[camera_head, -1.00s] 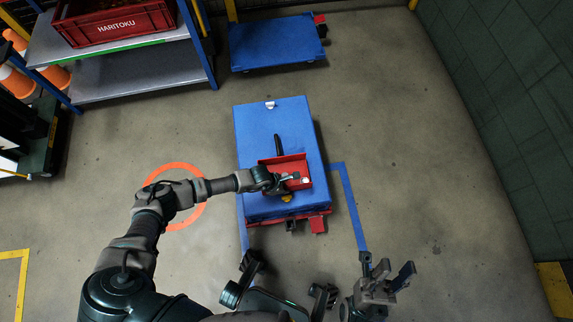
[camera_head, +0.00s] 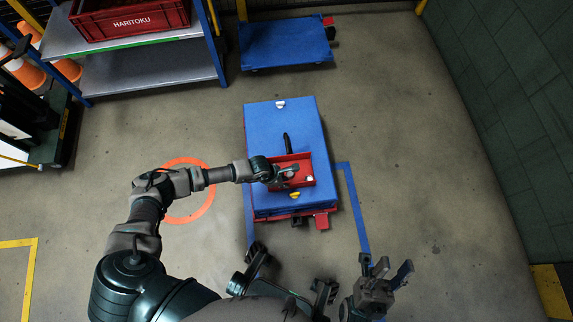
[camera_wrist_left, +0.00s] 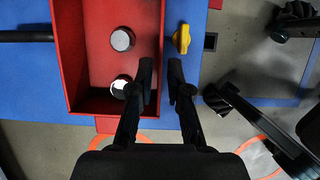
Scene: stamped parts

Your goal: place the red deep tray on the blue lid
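The red deep tray (camera_head: 301,185) is over the near half of the blue lid (camera_head: 262,135) and looks set down on it. In the left wrist view, the tray (camera_wrist_left: 90,15) holds two round metal pieces, and the lid (camera_wrist_left: 25,75) shows beside it. My left gripper (camera_head: 284,172) is at the tray. In the wrist view its fingertips (camera_wrist_left: 162,72) straddle the tray's right wall, with narrow gaps beside the wall, so it looks slightly open. My right gripper (camera_head: 391,269) is open and empty over the floor at lower right.
A black handle (camera_head: 287,143) and a yellow knob (camera_head: 295,194) are on the lid near the tray. A blue-topped cart (camera_head: 285,43) stands behind. A shelf (camera_head: 150,70) with a red crate (camera_head: 130,21) is at upper left. Floor at right is clear.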

